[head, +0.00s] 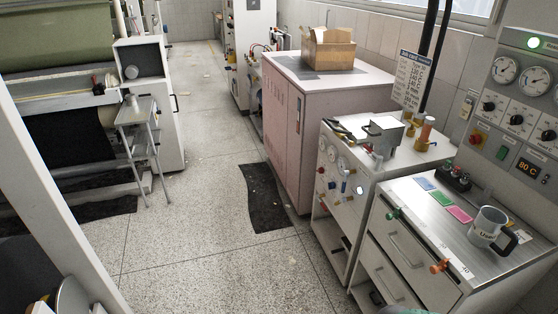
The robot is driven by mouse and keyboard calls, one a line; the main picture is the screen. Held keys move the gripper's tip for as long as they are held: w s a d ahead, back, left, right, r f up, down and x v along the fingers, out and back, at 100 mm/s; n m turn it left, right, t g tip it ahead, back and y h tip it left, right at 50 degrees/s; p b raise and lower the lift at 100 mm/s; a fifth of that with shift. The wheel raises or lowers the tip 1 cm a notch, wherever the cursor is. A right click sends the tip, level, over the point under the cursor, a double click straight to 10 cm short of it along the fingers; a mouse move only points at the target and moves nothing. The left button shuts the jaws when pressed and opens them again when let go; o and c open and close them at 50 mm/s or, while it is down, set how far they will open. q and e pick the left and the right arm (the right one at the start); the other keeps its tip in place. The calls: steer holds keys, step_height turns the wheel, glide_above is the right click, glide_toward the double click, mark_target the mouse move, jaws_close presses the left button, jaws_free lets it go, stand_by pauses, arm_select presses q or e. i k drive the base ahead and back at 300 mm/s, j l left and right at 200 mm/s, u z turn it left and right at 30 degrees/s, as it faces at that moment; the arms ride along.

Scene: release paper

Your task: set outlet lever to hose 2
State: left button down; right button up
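No gripper shows clearly in the head view. A green-handled valve (393,213) and an orange-handled valve (440,265) sit on the front top edge of the white drawer cabinet (402,270) at the lower right. Small labels lie on the top near them, too small to read. A white machine (336,205) with gauges, knobs and red and blue fittings stands just behind, with a brass fitting (409,117) and an orange-brown upright cylinder (427,129) on top. I cannot tell which of these is the outlet lever or where it points.
A mug (488,227) and coloured cards (441,197) lie on the cabinet top. A gauge panel (518,100) stands behind it. A pink cabinet (290,130) bears a cardboard box (327,48). A black mat (264,198) lies on the floor. The middle aisle is clear.

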mark_target(343, 200)
steer(key=i+j, duration=0.1)
steer(key=i, duration=0.5)
steer(key=i+j, duration=0.1)
steer(key=i, duration=0.55)
steer(key=i+z, duration=0.45)
steer(key=i+j+z, duration=0.25)
steer(key=z, duration=0.2)
steer(key=i+j+z, duration=0.4)
steer(key=i+l, duration=0.05)
